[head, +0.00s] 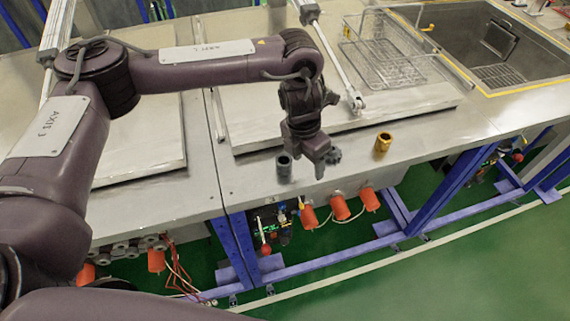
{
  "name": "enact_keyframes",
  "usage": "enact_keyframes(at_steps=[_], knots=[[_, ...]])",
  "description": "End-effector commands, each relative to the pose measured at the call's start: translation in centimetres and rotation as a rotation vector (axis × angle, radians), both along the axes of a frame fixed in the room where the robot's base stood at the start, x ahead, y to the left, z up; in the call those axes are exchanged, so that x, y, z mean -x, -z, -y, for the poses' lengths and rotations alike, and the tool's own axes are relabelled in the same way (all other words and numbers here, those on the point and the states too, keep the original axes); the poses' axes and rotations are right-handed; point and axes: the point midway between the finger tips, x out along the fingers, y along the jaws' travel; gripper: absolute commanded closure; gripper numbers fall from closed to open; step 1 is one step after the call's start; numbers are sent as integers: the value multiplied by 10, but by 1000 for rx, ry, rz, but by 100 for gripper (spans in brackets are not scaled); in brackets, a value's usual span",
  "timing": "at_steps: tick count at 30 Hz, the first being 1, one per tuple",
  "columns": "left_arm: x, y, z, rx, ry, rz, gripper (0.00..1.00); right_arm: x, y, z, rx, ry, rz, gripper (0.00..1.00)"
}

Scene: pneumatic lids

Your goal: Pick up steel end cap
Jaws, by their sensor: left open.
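A short dark grey, hollow-topped cylinder (284,167), which looks like the steel end cap, stands upright near the front edge of the steel worktop. My left gripper (320,165) points down just to the right of it, apart from it, with open jaws. A small grey part shows right beside the jaws; I cannot tell if it is a finger or a separate thing. A similar gold cap (383,144) stands farther right. My right gripper is out of view.
A wire basket (385,55) sits on the flat lid (265,115) behind the gripper, with a slanting rod (335,62) close to my arm. A sink (485,45) lies at the back right. Orange-red fittings (340,208) hang below the worktop's front edge.

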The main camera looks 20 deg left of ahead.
Motion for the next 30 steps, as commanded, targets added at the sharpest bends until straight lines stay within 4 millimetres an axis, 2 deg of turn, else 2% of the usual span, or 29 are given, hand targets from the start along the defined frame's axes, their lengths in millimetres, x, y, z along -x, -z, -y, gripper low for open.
enact_keyframes(at_steps=[1, 3, 7, 17, 27, 30], knots=[[-8, -12, -20, -40, -1, -3, 39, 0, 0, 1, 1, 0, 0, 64], [-12, -22, -41, -79, -2, -17, 39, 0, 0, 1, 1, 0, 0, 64], [-15, -31, -61, -115, -6, -36, 39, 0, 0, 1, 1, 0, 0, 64], [-14, -3, -63, -118, -6, -43, 39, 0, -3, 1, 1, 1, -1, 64], [-14, 39, -61, -117, -5, -41, 39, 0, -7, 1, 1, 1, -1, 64], [-14, 43, -61, -118, -5, -39, 39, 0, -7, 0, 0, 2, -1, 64]])
